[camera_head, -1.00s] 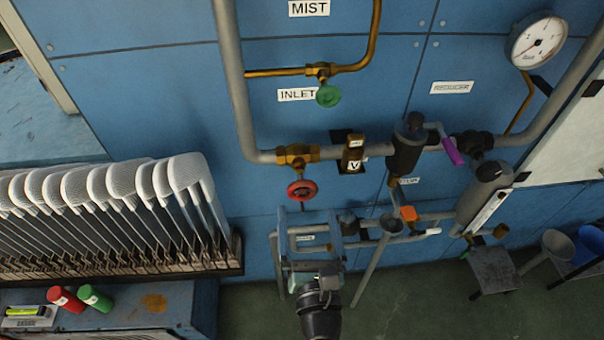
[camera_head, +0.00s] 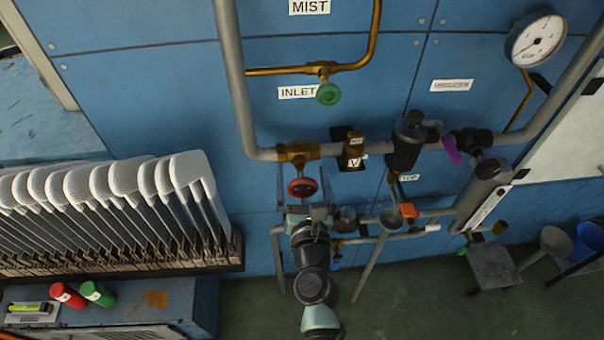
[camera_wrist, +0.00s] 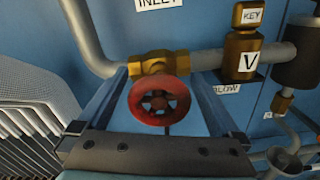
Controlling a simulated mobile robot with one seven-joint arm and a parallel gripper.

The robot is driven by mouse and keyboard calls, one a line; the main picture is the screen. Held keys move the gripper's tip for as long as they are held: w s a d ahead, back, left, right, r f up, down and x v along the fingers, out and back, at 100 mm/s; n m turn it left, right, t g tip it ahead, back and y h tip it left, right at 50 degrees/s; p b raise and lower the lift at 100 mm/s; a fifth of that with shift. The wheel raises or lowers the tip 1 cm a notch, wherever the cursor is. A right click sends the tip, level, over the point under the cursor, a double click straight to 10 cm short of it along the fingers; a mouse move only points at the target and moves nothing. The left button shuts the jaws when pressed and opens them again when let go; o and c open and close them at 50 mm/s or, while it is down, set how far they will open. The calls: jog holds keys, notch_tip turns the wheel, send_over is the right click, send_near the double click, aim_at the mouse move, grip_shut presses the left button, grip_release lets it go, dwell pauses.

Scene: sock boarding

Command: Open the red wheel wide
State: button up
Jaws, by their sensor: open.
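The red wheel (camera_head: 302,188) sits on a brass valve (camera_head: 297,152) on the grey pipe, below the INLET label. In the wrist view the red wheel (camera_wrist: 159,101) faces me in the middle, below its brass valve body (camera_wrist: 158,64). My gripper (camera_head: 305,190) is at the wheel in the head view. In the wrist view my gripper (camera_wrist: 160,95) is open, with one finger on each side of the wheel and a gap to it on both sides. The wheel appears between the fingers, not clamped.
A green wheel (camera_head: 328,94) is above. To the right are a brass block marked V (camera_head: 353,150), a dark cylinder (camera_head: 407,142) with a purple handle (camera_head: 452,150), and a gauge (camera_head: 536,40). A rack of white sock forms (camera_head: 115,180) stands left.

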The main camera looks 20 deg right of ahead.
jog(key=c, duration=1.3)
jog(key=shift+n, duration=0.4)
jog(key=n, duration=0.2)
jog(key=shift+a+n, duration=0.1)
jog(key=shift+n, duration=0.3)
jog(key=n, duration=0.3)
jog(key=shift+n, duration=0.4)
jog(key=n, duration=0.6)
jog(key=shift+w+a+f+n, duration=0.1)
jog(key=shift+a+f+n, duration=0.05)
jog(key=shift+n, duration=0.15)
jog(key=o, duration=1.3)
